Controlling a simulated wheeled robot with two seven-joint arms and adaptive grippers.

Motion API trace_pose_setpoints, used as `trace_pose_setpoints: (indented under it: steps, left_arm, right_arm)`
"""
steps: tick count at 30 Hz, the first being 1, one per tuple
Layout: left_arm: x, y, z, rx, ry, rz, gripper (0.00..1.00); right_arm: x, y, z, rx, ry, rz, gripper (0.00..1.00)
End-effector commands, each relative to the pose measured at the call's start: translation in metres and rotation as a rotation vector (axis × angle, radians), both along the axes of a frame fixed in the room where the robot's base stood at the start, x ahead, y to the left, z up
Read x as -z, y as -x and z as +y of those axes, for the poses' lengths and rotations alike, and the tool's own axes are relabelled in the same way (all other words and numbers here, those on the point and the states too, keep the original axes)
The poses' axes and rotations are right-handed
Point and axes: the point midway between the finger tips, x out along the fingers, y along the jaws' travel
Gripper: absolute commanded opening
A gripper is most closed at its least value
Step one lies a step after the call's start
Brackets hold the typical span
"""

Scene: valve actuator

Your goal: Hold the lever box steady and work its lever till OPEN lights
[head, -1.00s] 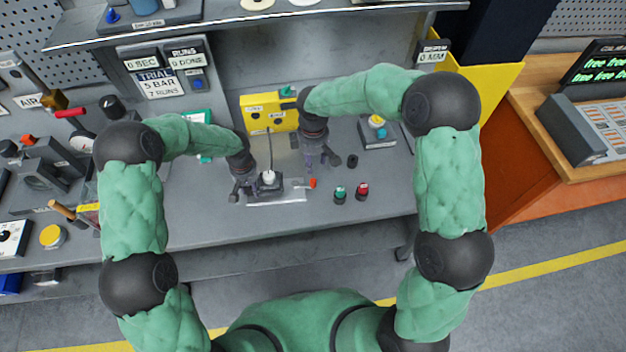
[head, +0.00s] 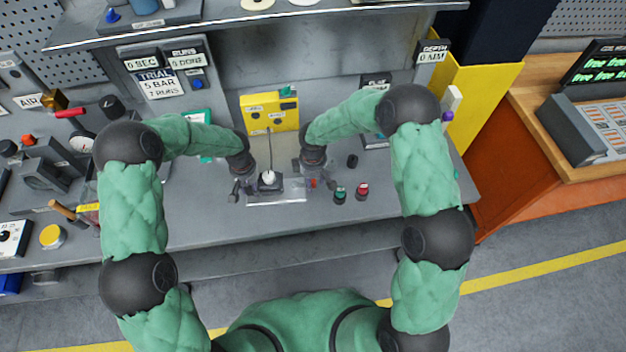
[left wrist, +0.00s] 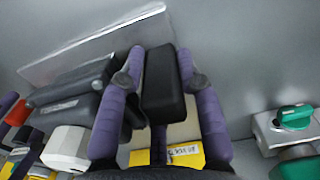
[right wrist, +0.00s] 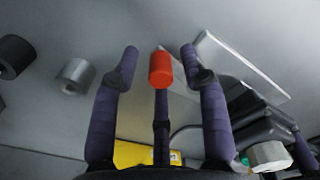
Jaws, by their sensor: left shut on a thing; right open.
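The lever box (head: 270,186) is a small dark grey box with a white cap on top, lying on a pale plate. In the left wrist view its grey body (left wrist: 78,108) is left of the fingers. My left gripper (head: 241,192) is shut on a black block (left wrist: 165,85) at the box's left side. The lever's red-orange knob (right wrist: 160,68) is at the box's right. My right gripper (right wrist: 160,62) is open, with the knob between its fingers and gaps on both sides. It is low at the right of the box in the head view (head: 319,184). No lit OPEN lamp shows.
A yellow box (head: 258,110) stands behind, with a cable running to the lever box. The table front (head: 220,222) is clear.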

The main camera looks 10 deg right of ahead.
Motion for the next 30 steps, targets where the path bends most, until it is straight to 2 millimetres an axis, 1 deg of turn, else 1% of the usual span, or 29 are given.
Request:
trace_pose_setpoints:
  steps: [8, 9, 11, 12, 13, 30]
  left_arm:
    - [0.0010, 0.0007, -0.0003, 0.002, 0.000, 0.001, 0.00]
    - [0.0011, 0.0007, -0.0003, 0.002, 0.000, 0.001, 0.00]
    - [0.0010, 0.0007, -0.0003, 0.002, 0.000, 0.001, 0.00]
    - [0.0010, 0.0007, -0.0003, 0.002, 0.000, 0.001, 0.00]
    - [0.0010, 0.0007, -0.0003, 0.002, 0.000, 0.001, 0.00]
    - [0.0010, 0.0011, -0.0006, 0.003, 0.000, 0.002, 0.00]
  right_arm:
    - [0.0011, -0.0002, 0.0000, 0.000, 0.001, -0.001, 0.44]
    - [0.0011, -0.0002, 0.0000, 0.000, 0.001, -0.001, 0.33]
    - [0.0010, -0.0002, 0.0000, 0.000, 0.000, 0.000, 0.16]
    - [0.0010, -0.0002, 0.0000, 0.000, 0.000, 0.000, 0.05]
    - [0.0009, -0.0002, 0.0000, 0.000, 0.001, -0.001, 0.00]
    - [0.0003, -0.0011, 0.0006, 0.004, -0.002, -0.003, 0.00]
